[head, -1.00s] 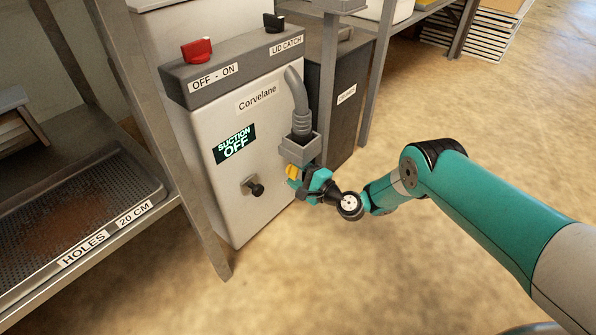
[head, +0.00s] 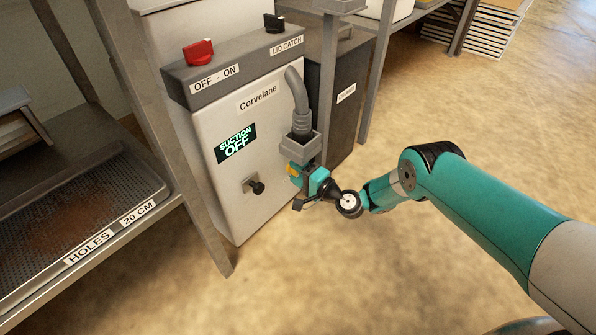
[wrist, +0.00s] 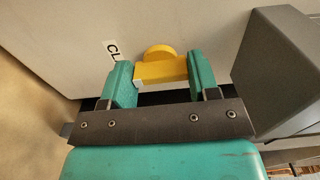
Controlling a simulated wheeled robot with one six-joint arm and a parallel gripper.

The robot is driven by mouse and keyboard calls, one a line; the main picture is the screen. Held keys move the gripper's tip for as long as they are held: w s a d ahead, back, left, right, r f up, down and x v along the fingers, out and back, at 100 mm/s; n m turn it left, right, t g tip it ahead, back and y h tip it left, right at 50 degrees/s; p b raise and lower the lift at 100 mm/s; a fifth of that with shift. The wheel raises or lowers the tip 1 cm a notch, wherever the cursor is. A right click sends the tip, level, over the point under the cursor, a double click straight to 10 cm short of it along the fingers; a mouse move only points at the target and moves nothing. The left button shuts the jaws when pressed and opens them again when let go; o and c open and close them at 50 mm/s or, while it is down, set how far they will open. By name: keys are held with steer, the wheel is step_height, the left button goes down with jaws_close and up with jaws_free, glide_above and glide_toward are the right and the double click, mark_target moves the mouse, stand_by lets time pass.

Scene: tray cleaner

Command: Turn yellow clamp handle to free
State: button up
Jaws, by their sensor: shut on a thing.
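The yellow clamp handle (wrist: 161,68) sits between the two teal fingers of my gripper (wrist: 160,82) in the wrist view, and the fingers are shut on it. In the head view, a small part of the yellow handle (head: 292,170) shows at the tip of my gripper (head: 297,175), just below the grey hose holder (head: 300,146) on the front of the machine. Most of the handle is hidden there by my gripper. A label beginning "CL" (wrist: 112,48) is partly visible left of the handle in the wrist view.
The white Corvelane machine (head: 245,200) has a red off-on knob (head: 198,52), a black lid catch knob (head: 274,22), a "SUCTION OFF" display (head: 236,144) and a black front knob (head: 256,187). A metal rack with a holed tray (head: 120,165) stands left. Floor at right is open.

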steer(key=o, duration=0.9)
steer(key=shift+p+v, duration=7.5)
steer(key=shift+v, duration=1.25)
